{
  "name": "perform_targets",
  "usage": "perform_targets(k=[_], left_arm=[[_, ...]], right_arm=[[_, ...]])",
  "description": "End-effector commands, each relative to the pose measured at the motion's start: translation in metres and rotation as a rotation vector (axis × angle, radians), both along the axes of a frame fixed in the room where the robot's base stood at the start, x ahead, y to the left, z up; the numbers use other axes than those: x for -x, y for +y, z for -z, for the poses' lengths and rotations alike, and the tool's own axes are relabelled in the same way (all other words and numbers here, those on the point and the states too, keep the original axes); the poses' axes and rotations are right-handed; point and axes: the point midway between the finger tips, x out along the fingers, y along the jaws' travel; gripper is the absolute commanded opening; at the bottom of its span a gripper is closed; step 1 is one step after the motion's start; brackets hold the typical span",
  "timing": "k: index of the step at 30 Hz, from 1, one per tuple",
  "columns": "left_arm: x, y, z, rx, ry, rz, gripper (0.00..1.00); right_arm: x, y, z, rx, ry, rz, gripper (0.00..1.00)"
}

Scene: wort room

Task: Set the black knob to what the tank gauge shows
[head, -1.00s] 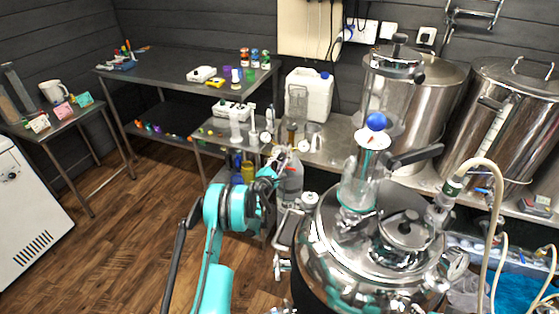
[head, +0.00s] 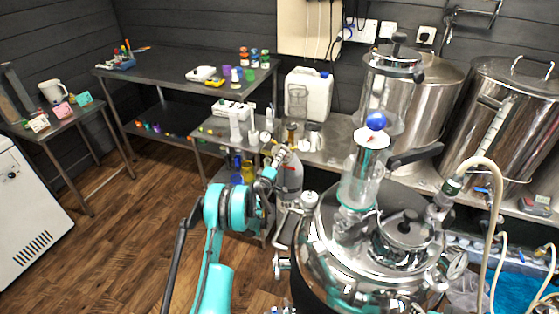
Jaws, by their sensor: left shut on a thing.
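A round dial gauge (head: 457,265) is on the right side of the shiny steel tank (head: 330,235); its reading is too small to make out. My left gripper (head: 279,156) is at the top fitting of a grey gas bottle (head: 291,178), left of the tank. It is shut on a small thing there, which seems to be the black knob. The fingers hide the knob, so its setting cannot be read. A small round dial (head: 265,137) shows just beyond the gripper. My right gripper is out of view.
A white jug (head: 308,95) stands on the steel bench behind the gripper. Large steel pots (head: 500,120) stand at the right. The wooden floor (head: 110,235) at the left is clear.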

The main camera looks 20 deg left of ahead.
Motion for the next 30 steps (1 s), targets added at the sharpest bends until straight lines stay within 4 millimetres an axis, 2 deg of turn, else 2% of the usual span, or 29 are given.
perform_targets(k=[18,30], left_arm=[[0.0005,0.0002,0.0028,-0.555,0.032,0.002,0.03],[0.0005,0.0007,0.0033,-0.753,0.043,0.002,0.03]], right_arm=[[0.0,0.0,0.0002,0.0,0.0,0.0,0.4],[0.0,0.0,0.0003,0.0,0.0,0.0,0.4]])
